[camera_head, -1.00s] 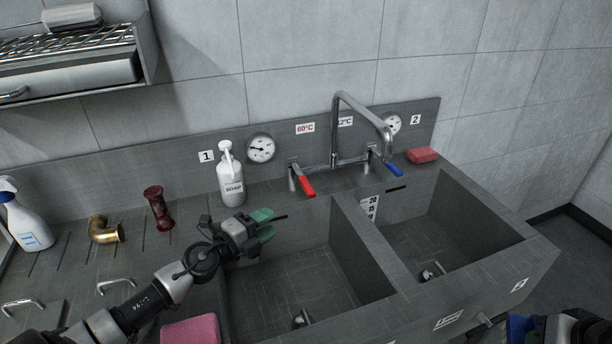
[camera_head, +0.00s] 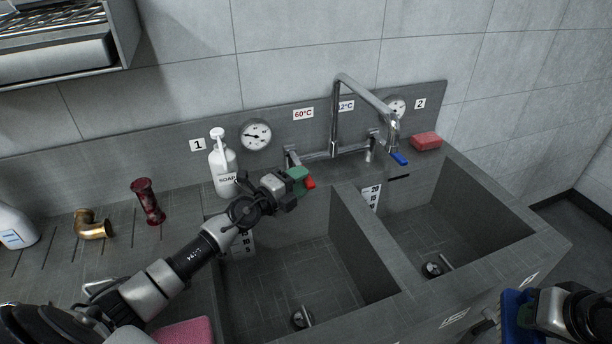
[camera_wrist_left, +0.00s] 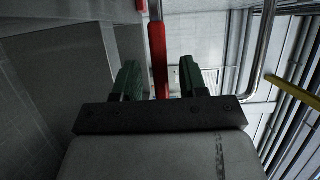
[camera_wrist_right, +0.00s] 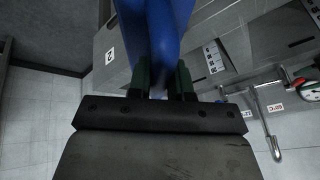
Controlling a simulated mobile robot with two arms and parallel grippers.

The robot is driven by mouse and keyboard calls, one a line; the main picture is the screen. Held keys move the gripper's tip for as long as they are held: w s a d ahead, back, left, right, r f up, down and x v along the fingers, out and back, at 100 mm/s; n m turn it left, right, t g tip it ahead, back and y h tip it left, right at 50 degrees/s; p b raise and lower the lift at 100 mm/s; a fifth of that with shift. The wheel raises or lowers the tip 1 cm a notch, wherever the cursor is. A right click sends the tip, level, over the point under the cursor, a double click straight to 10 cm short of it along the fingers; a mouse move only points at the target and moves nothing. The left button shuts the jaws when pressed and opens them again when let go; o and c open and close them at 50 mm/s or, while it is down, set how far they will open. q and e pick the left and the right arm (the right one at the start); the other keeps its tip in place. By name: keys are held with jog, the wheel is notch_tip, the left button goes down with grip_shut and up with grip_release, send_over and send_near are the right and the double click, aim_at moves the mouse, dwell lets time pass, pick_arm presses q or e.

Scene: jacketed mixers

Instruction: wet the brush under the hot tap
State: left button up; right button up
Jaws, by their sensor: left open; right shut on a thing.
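The hot tap's red lever (camera_head: 310,182) is under the 60°C label, mostly hidden behind my left gripper (camera_head: 300,180). In the left wrist view the red lever (camera_wrist_left: 157,55) stands between the two green fingers of my left gripper (camera_wrist_left: 159,78), which are open with gaps on both sides. The shared swan-neck spout (camera_head: 365,92) points over toward the right basin. My right gripper (camera_wrist_right: 165,80) is shut on a blue thing, likely the brush (camera_wrist_right: 158,30). The blue brush (camera_head: 515,312) also shows at the lower right, outside the sink front; its bristles cannot be made out.
The cold tap's blue lever (camera_head: 399,159) is right of the spout. The soap bottle (camera_head: 223,172) stands behind my left arm. A red sponge (camera_head: 426,141) lies on the back right ledge. The left basin (camera_head: 300,262) and right basin (camera_head: 455,225) look empty apart from drain fittings.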

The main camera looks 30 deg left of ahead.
pick_arm(q)
jog(key=shift+x, duration=1.15)
grip_shut()
